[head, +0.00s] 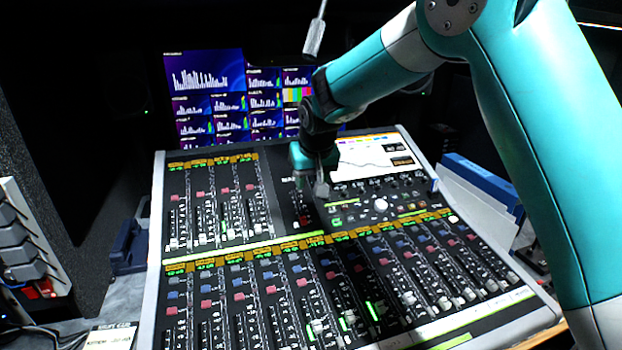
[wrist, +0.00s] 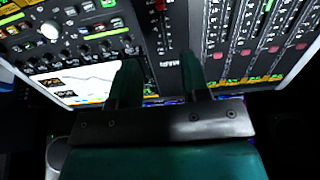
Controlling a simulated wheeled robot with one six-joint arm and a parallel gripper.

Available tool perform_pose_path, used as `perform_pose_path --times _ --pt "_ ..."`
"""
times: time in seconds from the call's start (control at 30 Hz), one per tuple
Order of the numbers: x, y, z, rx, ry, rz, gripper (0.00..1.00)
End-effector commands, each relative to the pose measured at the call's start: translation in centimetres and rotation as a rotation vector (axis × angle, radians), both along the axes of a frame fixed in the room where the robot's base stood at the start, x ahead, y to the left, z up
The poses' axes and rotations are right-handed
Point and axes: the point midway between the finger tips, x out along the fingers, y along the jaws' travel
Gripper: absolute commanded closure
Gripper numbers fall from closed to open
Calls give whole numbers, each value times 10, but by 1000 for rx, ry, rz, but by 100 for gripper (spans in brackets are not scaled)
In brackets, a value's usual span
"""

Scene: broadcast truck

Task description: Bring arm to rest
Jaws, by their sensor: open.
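My gripper (head: 318,188) hangs over the upper middle of the mixing console (head: 158,225) in the head view, beside the console's small screen (head: 372,158). In the wrist view my gripper (wrist: 158,75) shows two dark fingers set well apart. The gap between them holds nothing, and the console's panel with a fader strip shows beyond it. My teal arm reaches in from the right. I cannot tell the exact height of the fingertips above the panel.
Monitors (head: 205,85) with bar graphs stand behind the console. A grey device (head: 22,240) is at the left edge, with a paper label (head: 110,338) near it. A blue object (head: 480,178) lies right of the console. A slim metal rod (head: 315,35) hangs above the gripper.

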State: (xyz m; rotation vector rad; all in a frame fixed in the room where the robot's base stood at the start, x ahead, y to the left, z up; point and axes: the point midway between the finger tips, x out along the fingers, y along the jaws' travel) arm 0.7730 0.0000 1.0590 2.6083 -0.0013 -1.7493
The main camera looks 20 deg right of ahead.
Motion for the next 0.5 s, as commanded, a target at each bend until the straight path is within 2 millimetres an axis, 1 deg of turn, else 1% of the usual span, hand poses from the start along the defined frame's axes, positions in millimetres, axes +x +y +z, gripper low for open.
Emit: perform_pose_path --times 0.17,0.5 --pt "-4 0 8 0 1 0 57" --pt "-4 0 8 0 1 0 57"
